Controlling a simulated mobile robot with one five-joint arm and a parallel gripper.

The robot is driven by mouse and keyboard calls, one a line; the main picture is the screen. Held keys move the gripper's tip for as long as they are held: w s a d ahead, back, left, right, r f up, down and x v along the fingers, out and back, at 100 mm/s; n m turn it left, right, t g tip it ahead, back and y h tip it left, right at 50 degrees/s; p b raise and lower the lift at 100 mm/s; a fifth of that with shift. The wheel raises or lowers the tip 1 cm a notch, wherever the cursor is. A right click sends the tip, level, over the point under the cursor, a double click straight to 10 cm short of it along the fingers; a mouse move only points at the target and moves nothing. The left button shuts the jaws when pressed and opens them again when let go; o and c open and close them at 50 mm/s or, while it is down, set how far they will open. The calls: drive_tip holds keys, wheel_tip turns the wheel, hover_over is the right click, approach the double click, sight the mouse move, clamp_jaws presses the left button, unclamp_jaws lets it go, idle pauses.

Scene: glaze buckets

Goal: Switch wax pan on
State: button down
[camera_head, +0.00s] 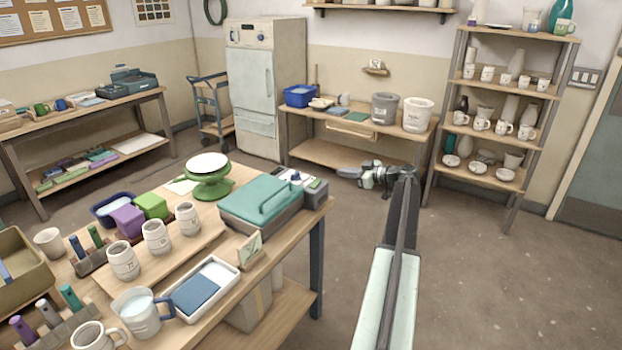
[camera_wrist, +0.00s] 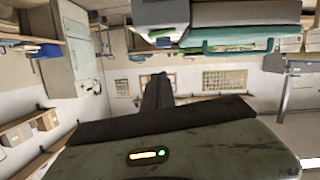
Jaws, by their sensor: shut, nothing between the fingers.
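The wax pan (camera_head: 262,204) appears to be the grey box with a teal lid and handle at the right end of the front worktable. Its grey control end (camera_head: 303,183) has small dark and light parts, too small to read as on or off. In the wrist view the pan (camera_wrist: 245,42) hangs upside down along the top edge. My gripper (camera_head: 346,172) is shut and empty, to the right of the table and clear of the pan, pointing left. Its dark fingers show together in the wrist view (camera_wrist: 158,82).
The front worktable (camera_head: 318,207) also holds a green turntable (camera_head: 208,182), several mugs, a white tray (camera_head: 203,290) and a small card stand (camera_head: 250,250) before the pan. Two buckets stand on the back bench. A shelf rack (camera_head: 507,95) stands at right. Floor right of the table is clear.

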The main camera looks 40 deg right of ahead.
drive_tip(key=shift+d+r, duration=0.1)
drive_tip(key=b, duration=0.3)
hover_over(322, 186)
wheel_tip(322, 186, down, 3)
drive_tip(key=shift+s+r, duration=0.15)
drive_tip(key=f, duration=0.1)
drive_tip(key=f+b, duration=0.2)
drive_tip(key=shift+w+d, duration=0.1)
drive_tip(key=shift+w, duration=0.15)
drive_tip(key=shift+d+f+b, duration=0.1)
drive_tip(key=shift+f+b, duration=0.35)
drive_tip(key=shift+b, duration=0.25)
